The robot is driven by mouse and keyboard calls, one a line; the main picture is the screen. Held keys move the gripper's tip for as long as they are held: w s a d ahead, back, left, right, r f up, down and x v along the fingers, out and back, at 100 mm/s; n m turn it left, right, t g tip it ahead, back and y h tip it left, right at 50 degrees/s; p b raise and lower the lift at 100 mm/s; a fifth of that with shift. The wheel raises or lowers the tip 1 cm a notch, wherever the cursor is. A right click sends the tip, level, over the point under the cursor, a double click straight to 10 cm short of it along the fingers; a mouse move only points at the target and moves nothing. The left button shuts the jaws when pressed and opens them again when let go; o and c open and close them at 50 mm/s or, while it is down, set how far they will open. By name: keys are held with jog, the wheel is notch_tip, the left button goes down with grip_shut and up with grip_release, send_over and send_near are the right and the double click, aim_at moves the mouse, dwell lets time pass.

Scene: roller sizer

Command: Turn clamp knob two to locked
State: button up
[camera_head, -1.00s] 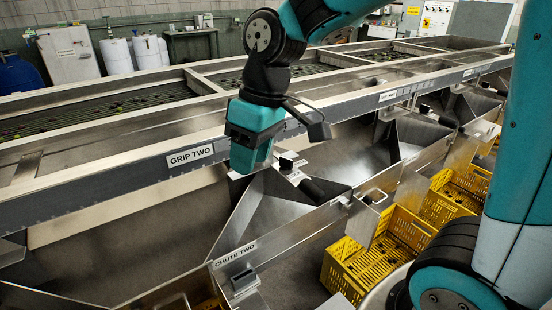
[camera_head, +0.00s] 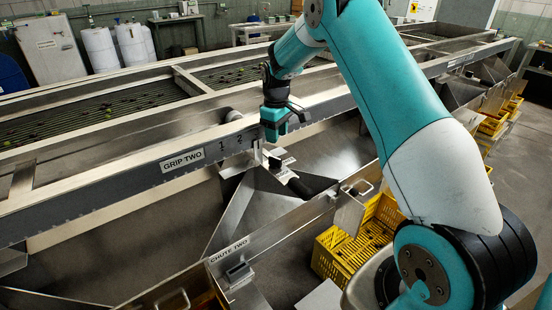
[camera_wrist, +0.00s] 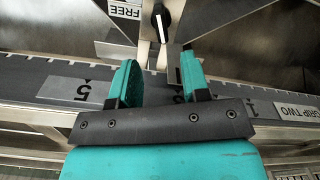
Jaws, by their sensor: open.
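A black clamp knob (camera_wrist: 160,22) with a white pointer mark shows at the top of the wrist view, beside an upside-down FREE plate (camera_wrist: 124,9). The white mark is on the knob's upper part in that view; the exact setting is hard to tell. The knob lies beyond the fingertips, roughly in line with the gap, not touched. In the head view my gripper (camera_head: 274,132) is over the front rail, right of the GRIP TWO plate (camera_head: 183,161). I cannot clearly pick out the knob there.
The long metal rail (camera_head: 120,186) runs under my gripper. Metal chutes, one marked CHUTE TWO (camera_head: 229,250), open in front of it. A yellow crate (camera_head: 345,255) stands below at the right. A dark handle (camera_head: 300,188) lies just below my gripper.

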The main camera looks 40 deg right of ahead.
aim_at(276, 158)
notch_tip(276, 158, down, 10)
jog(key=shift+f+p, duration=0.25)
jog(key=shift+p, duration=0.65)
grip_shut()
